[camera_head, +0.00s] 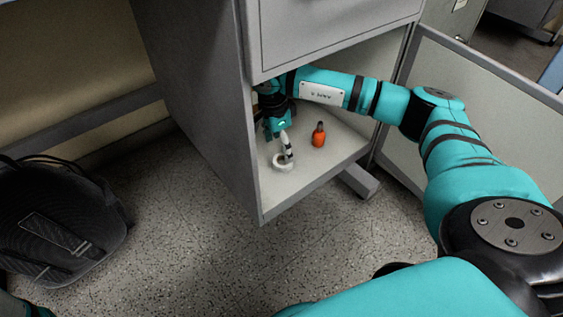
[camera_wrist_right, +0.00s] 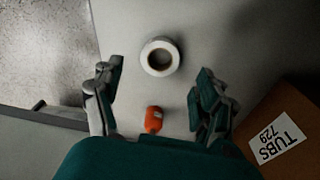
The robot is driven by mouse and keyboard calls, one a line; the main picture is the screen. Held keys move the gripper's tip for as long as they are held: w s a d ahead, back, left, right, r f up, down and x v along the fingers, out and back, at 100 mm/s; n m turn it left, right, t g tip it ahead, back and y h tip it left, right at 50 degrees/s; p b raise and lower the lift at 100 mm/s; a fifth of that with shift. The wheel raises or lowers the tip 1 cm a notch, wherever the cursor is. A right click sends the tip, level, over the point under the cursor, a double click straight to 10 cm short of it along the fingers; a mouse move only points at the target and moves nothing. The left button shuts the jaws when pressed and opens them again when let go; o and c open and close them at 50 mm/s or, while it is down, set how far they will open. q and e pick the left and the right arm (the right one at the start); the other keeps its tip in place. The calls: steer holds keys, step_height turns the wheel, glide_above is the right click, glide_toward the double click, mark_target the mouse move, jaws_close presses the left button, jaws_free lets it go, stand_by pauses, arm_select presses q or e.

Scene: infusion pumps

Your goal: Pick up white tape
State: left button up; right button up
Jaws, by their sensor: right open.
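The white tape (camera_head: 290,166) is a small white ring lying flat on the cabinet's inside floor (camera_head: 318,165), near its front left edge. It also shows in the right wrist view (camera_wrist_right: 146,57), with its dark hole facing the camera. My right gripper (camera_head: 280,141) reaches into the cabinet from above, over the tape. In the right wrist view its two fingers (camera_wrist_right: 159,82) are spread wide and empty. The tape appears between and slightly beyond the fingertips. In the head view a finger overlaps the tape, and I cannot tell whether they touch. My left gripper is out of view.
An orange bottle (camera_head: 318,137) with a dark top stands to the right of the tape. The right wrist view shows a brown box (camera_wrist_right: 262,122) labelled TUBS 729. The cabinet side wall (camera_head: 200,90) and open door (camera_head: 460,95) flank the opening. A black backpack (camera_head: 55,225) lies left.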

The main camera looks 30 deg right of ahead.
mark_target(283, 164)
steer(key=f+b, duration=0.1)
steer(key=f, duration=0.1)
steer(key=f+b, duration=0.1)
steer(key=f, duration=0.1)
steer(key=f+b, duration=0.1)
steer(key=shift+d+f+b, duration=0.3)
steer(key=shift+d+f, duration=0.05)
steer(key=shift+f, duration=0.05)
steer(key=shift+r, duration=0.1)
steer(key=c, duration=1.1)
